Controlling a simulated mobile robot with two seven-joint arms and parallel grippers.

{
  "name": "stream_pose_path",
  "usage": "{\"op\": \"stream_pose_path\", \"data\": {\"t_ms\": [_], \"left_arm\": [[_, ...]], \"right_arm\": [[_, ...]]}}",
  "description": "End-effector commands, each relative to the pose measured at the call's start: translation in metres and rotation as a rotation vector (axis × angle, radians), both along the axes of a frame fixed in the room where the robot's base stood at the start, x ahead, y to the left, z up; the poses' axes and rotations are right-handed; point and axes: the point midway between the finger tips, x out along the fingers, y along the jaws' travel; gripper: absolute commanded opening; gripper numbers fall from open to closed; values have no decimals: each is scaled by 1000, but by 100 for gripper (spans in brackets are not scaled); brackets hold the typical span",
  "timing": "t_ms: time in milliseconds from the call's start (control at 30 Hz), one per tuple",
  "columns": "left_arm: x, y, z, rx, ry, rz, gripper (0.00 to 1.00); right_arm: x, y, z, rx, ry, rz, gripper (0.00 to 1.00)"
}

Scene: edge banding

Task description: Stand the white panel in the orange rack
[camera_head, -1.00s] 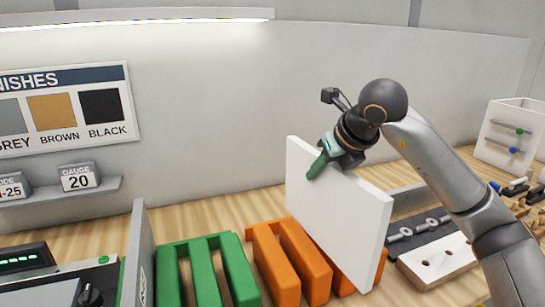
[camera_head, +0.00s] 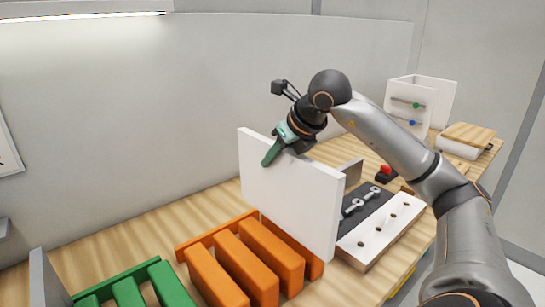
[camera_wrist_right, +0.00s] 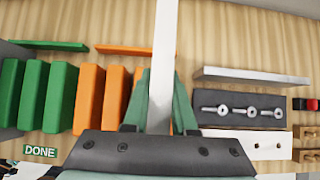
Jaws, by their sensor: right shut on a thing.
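The white panel (camera_head: 290,190) stands upright at the right side of the orange rack (camera_head: 232,262). My right gripper (camera_head: 272,152) is shut on the panel's top edge, near its far left end in the head view. In the right wrist view the panel (camera_wrist_right: 165,50) runs edge-on between the green fingers of the right gripper (camera_wrist_right: 158,105). The orange rack (camera_wrist_right: 88,98) shows left of it there, with its right part hidden by the panel and fingers. I cannot tell whether the panel's lower edge touches the rack's base. My left gripper is not in view.
A green rack (camera_head: 135,288) stands left of the orange one. Right of the panel are a dark plate with metal fittings (camera_head: 362,205) and a white block with holes (camera_head: 382,230). A white box (camera_head: 420,100) and a red button (camera_head: 386,170) sit farther back.

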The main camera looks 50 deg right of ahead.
Motion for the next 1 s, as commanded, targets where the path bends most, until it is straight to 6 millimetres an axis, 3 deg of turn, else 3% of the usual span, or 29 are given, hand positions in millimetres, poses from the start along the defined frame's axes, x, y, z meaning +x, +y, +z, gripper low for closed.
{"op": "stream_pose_path", "data": {"t_ms": [100,700,1000], "left_arm": [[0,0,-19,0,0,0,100],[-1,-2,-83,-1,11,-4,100],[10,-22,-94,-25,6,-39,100]], "right_arm": [[0,0,-17,0,-7,-1,0],[0,0,-82,-1,-6,-1,0],[0,0,-112,-1,-5,-1,0]]}}
